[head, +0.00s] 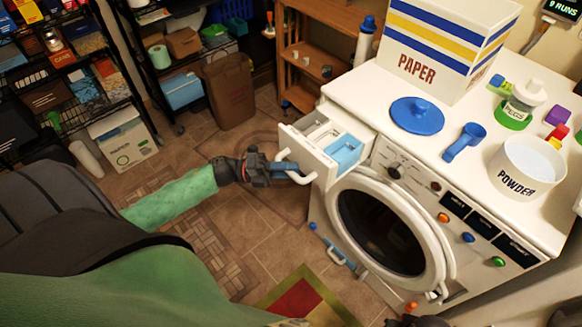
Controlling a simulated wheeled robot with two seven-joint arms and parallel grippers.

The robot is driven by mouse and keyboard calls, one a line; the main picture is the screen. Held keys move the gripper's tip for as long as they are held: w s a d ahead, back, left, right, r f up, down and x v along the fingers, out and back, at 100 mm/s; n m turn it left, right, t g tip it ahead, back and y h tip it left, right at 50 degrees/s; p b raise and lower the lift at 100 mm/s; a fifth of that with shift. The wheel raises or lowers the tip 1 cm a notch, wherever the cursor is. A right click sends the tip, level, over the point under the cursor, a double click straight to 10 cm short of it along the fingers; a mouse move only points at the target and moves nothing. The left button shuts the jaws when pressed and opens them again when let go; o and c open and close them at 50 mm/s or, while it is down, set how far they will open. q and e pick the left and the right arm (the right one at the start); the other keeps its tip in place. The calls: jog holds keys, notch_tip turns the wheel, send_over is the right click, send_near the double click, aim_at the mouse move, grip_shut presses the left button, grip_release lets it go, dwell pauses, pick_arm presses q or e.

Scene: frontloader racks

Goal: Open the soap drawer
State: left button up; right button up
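The white soap drawer (313,157) stands pulled out from the upper left of the white washing machine (350,95). Its compartments show, one with a light blue insert (343,152). A white loop handle (306,178) is on the drawer's front. My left gripper (288,170) is at this handle and looks shut on it; its dark fingers cover part of the handle. Dark parts at the bottom edge (416,321) look like my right gripper, mostly cut off, so its opening cannot be seen. The round washer door (380,232) looks shut.
On the washer top are a PAPER box (420,58), a blue lid (417,115), a blue scoop (464,141), a POWDER tub (526,168) and a PEGS jar (518,108). Shelves (75,75) and a brown bin (230,90) stand behind. Tiled floor left of the washer is mostly clear.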

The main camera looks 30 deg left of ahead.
pick_arm(q)
jog(key=shift+o, duration=0.9)
pick_arm(e)
jog(key=shift+a, duration=0.1)
